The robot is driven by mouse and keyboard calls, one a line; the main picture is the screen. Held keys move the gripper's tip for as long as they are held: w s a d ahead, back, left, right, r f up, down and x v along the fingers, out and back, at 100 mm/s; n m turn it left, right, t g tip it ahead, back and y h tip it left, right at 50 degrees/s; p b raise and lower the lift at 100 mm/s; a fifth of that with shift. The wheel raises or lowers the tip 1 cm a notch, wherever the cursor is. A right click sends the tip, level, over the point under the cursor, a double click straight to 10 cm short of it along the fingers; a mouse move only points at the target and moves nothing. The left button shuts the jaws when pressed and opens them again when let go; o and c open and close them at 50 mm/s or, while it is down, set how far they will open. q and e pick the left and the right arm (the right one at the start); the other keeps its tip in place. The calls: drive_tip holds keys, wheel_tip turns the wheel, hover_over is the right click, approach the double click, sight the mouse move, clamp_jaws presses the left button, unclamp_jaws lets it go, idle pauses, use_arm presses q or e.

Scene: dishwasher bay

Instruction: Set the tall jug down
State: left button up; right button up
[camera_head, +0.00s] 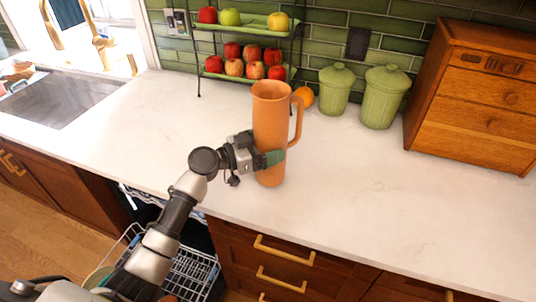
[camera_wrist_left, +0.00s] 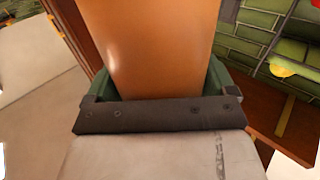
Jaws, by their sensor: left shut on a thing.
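The tall jug (camera_head: 270,125) is orange-brown with a handle on its right side. It stands upright at the counter's front part in the head view. My left gripper (camera_head: 270,158) is closed around the lower body of the jug. In the left wrist view the jug (camera_wrist_left: 150,50) fills the space between the green fingers of my left gripper (camera_wrist_left: 152,88). I cannot tell whether the jug's base touches the white counter (camera_head: 350,180) or is slightly above it. My right gripper is not in view.
Two green canisters (camera_head: 386,97) and a wooden drawer box (camera_head: 480,95) stand to the right. A sink (camera_head: 60,98) is at left. An open dishwasher rack (camera_head: 190,270) is below. The counter right of the jug is clear.

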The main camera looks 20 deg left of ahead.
use_arm(q)
wheel_tip(320, 180, down, 3)
drive_tip(key=shift+f+p, duration=0.1)
drive_tip(key=shift+p, duration=0.45)
drive_tip(key=shift+f, duration=0.5)
drive_tip(key=o, duration=0.8)
drive_tip(key=shift+r, duration=0.2)
drive_tip(key=b+v, duration=0.4)
drive_tip(key=v, duration=0.8)
drive_tip(key=shift+b, duration=0.3)
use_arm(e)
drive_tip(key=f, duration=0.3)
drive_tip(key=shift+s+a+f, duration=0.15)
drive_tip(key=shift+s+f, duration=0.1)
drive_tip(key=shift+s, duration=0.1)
